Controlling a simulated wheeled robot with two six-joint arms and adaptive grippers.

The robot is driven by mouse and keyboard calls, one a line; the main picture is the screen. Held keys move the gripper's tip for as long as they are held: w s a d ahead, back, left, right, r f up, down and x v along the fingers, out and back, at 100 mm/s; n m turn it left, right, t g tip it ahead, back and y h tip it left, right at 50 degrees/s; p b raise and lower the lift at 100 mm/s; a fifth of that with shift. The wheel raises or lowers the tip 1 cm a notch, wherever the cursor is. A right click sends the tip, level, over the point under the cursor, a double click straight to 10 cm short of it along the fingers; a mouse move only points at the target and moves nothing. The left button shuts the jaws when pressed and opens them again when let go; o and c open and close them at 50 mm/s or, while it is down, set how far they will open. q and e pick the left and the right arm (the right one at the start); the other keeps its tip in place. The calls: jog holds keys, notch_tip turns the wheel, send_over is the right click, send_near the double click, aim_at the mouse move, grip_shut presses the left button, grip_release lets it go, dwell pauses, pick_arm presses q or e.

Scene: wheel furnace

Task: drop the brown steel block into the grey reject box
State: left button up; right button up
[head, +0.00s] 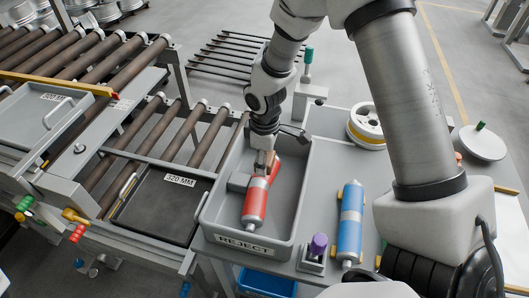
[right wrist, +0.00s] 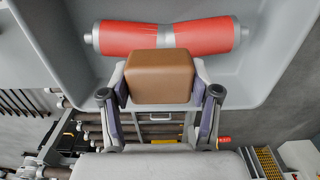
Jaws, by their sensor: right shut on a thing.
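The brown steel block (right wrist: 160,76) is between the two fingers of my right gripper (right wrist: 160,92), which is shut on it. In the head view my right gripper (head: 266,150) points down over the grey reject box (head: 269,247), and only a small part of the block shows there. The box is an open tray with a REJECT label on its front wall. Its floor and wall also show beyond the block in the right wrist view (right wrist: 265,70). I cannot tell the block's exact height above the floor. My left gripper is out of view.
A red cylinder with grey bands (head: 256,201) lies in the reject box, just beyond the block in the wrist view. Roller conveyors (head: 150,135) run on the left.

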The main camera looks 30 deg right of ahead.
jog(key=f, duration=0.1)
jog(key=w+f+b, duration=0.1)
jog(key=f, duration=0.1)
jog(key=d+f+b, duration=0.1)
jog(key=shift+w+f, duration=0.15)
jog(key=shift+f, duration=0.1)
jog(key=shift+s+a+r, duration=0.25)
jog(key=shift+s+r, duration=0.1)
jog(key=o, duration=1.3)
jog(key=shift+o, duration=0.5)
jog(key=shift+w+d+f, duration=0.15)
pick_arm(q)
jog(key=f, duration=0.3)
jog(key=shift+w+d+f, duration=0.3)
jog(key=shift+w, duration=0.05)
pick_arm(e)
notch_tip(320, 180, up, 12)
